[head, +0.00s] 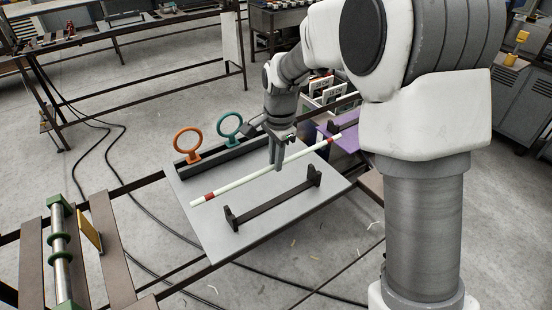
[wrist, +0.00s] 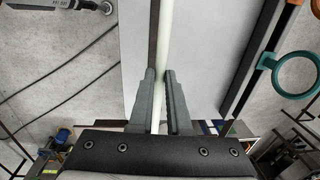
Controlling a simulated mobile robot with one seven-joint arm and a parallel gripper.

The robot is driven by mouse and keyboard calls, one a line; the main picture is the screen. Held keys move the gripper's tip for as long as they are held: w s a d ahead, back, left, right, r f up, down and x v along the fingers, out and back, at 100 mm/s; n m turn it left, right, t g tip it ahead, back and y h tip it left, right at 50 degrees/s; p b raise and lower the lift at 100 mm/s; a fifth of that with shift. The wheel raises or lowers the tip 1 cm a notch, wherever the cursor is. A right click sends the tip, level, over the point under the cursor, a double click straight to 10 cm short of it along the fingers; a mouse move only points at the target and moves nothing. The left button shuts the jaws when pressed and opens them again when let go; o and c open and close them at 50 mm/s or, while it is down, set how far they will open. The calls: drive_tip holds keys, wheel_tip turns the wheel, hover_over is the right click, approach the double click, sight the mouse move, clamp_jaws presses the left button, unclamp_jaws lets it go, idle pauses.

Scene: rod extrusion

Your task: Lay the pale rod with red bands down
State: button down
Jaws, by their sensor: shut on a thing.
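The pale rod with red bands (head: 238,179) is held across the grey board in the head view, with one red band near each end. My gripper (head: 277,160) is shut on the rod near its middle. In the wrist view the pale rod (wrist: 165,40) runs between the two fingers of my gripper (wrist: 160,85). The rod appears to be above the board, behind the dark rack with two end posts (head: 275,201); the height of the gap is hard to tell.
The grey board (head: 215,230) carries a dark rail with an orange ring (head: 187,141) and a teal ring (head: 229,124) at its back. A purple surface (head: 345,139) lies at the right. A metal roller with green flanges (head: 60,250) stands at the left.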

drive_tip(key=shift+f+b, duration=2.95)
drive_tip(key=shift+f, duration=1.35)
drive_tip(key=c, duration=0.8)
unclamp_jaws()
drive_tip(key=shift+r, duration=0.1)
drive_tip(key=r, duration=0.5)
drive_tip(key=s+r+p, duration=0.1)
drive_tip(key=r, duration=0.5)
drive_tip(key=d+r, duration=0.1)
drive_tip(key=r, duration=0.5)
drive_tip(key=shift+s+r, duration=0.1)
drive_tip(key=shift+s, duration=0.1)
